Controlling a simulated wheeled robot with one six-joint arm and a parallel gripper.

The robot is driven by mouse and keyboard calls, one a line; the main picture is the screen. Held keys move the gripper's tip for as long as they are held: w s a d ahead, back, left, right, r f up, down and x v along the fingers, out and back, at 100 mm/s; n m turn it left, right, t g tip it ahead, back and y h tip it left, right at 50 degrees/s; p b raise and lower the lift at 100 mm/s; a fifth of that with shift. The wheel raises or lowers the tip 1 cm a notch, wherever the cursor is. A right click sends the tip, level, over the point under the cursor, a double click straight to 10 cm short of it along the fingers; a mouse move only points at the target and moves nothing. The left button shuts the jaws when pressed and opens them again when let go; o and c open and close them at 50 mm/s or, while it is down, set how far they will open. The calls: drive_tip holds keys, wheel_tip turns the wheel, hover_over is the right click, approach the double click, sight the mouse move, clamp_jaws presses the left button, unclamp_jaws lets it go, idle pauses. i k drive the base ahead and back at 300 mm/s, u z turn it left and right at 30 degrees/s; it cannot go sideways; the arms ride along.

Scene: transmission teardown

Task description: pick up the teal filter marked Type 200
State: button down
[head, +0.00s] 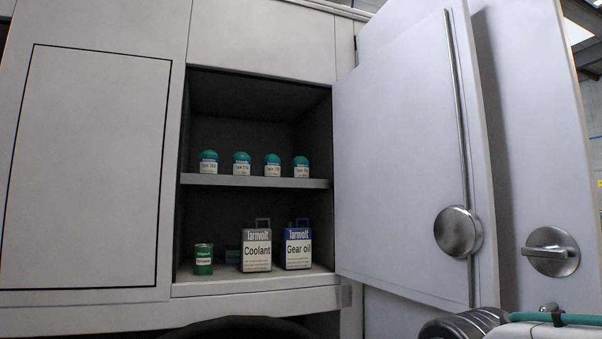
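Several teal-topped filters with white labels stand upright in a row on the upper shelf of the open cabinet. They are the leftmost filter (208,162), the second filter (242,163), the third filter (272,165) and the rightmost filter (301,167). Each label seems to begin with "Type", but the numbers are too small to read surely, so I cannot tell which is Type 200. My gripper is not in view; only part of my arm shows at the bottom right, well apart from the filters.
On the lower shelf stand a green can (203,259), a grey Coolant jug (257,249) and a blue Gear oil jug (298,248). The upper shelf (256,181) has open space above the filters. The cabinet door (405,150) stands open at the right, with a round latch (458,231).

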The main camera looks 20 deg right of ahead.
sight(271, 163)
drive_tip(key=u, duration=0.9)
drive_tip(key=i, duration=1.3)
drive_tip(key=z, duration=0.3)
